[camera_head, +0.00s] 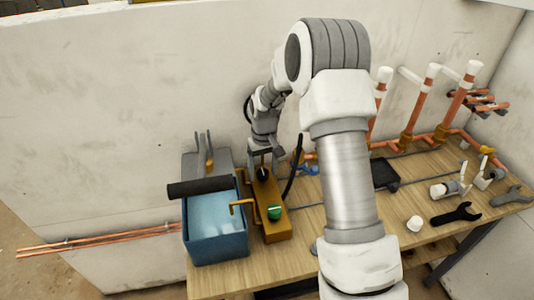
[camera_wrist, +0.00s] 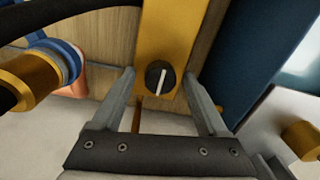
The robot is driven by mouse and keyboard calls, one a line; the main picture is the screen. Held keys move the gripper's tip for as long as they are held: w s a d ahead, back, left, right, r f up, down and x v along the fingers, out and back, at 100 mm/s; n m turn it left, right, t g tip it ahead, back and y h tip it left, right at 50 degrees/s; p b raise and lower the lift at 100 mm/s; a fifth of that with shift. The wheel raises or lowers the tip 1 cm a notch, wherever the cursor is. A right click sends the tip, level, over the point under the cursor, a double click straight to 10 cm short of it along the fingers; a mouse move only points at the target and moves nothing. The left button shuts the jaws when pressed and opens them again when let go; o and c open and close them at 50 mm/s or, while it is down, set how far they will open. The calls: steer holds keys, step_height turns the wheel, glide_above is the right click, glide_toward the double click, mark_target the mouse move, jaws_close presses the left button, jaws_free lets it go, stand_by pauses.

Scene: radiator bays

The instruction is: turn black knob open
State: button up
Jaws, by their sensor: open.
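The black knob (camera_wrist: 152,77) is round with a white pointer line and sits on a yellow block (camera_wrist: 166,28). In the wrist view the line runs nearly along the block, slightly tilted. My gripper (camera_wrist: 159,80) is open, with one finger on each side of the knob and a visible gap to both. In the head view my gripper (camera_head: 263,161) is just above the black knob (camera_head: 263,175), at the far end of the block (camera_head: 272,234). Whether the fingertips are level with the knob is unclear. A green knob (camera_head: 274,212) sits nearer on the same block.
A blue water tank (camera_head: 218,251) stands left of the block, with a black roll (camera_head: 200,187) across its top. A black hose (camera_head: 293,166) and copper pipes (camera_head: 415,125) are to the right. Loose wrenches (camera_head: 456,214) lie on the wooden bench (camera_head: 300,247).

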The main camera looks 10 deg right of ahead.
mark_target(263, 173)
steer(key=m, duration=0.4)
steer(key=shift+m+p, duration=0.3)
steer(key=shift+p, duration=0.1)
steer(key=m+p, duration=0.1)
steer(key=m, duration=0.3)
steer(key=shift+s+r+m, duration=0.1)
steer(key=shift+m, duration=0.2)
steer(key=m+p, duration=0.2)
steer(key=m, duration=0.2)
steer(key=m+p, duration=0.2)
steer(key=m, duration=0.2)
step_height(263, 173, up, 18)
steer(key=s+r+n+t, duration=0.2)
steer(key=s+r+n, duration=0.4)
steer(key=s+r, duration=0.4)
steer(key=shift+s+r+b, duration=0.2)
steer(key=shift+s+b, duration=0.15)
steer(key=shift+s, duration=1.75)
